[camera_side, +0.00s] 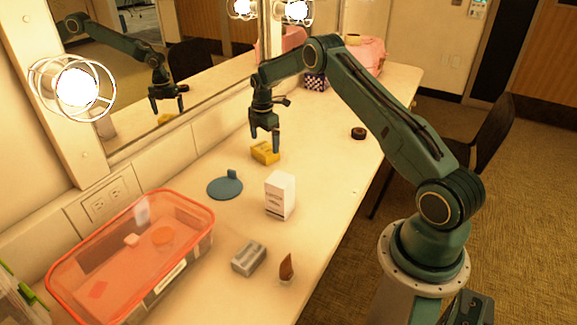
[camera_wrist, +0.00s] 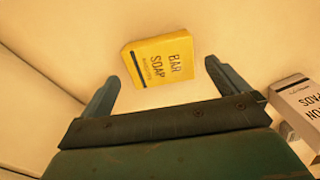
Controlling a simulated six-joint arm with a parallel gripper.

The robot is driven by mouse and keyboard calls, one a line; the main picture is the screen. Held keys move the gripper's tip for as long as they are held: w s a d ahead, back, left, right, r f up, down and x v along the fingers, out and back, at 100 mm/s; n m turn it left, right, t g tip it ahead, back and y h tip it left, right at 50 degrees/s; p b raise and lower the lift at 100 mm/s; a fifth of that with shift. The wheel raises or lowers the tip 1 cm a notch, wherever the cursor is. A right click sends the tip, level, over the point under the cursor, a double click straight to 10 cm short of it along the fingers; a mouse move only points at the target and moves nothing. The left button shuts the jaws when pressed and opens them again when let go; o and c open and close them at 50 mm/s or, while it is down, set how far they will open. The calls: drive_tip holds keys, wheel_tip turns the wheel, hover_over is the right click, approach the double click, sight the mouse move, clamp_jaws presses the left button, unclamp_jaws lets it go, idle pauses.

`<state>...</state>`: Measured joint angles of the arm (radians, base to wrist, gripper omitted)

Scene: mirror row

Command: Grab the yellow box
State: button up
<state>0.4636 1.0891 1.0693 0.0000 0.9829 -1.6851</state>
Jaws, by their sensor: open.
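The yellow box (camera_side: 265,153) lies on the counter near the mirror wall in the side view. In the wrist view the yellow box (camera_wrist: 160,61) shows the words BAR SOAP, ahead of and between my fingers. My gripper (camera_side: 265,144) points down at the box, with its fingertips close to it. In the wrist view my gripper (camera_wrist: 163,88) is open and empty, its two fingers spread wide. I cannot tell from the side view whether a finger touches the box.
A white carton (camera_side: 280,196) stands nearby and shows at the right in the wrist view (camera_wrist: 300,100). A blue round mirror (camera_side: 225,188) lies left of it. A red-lidded bin (camera_side: 180,269), a grey block (camera_side: 248,259) and a brown item (camera_side: 286,268) are nearer. A dark roll (camera_side: 358,133) lies right.

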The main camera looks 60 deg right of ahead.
sight(265, 148)
drive_tip(key=shift+f, duration=2.1)
drive_tip(key=c, duration=0.9)
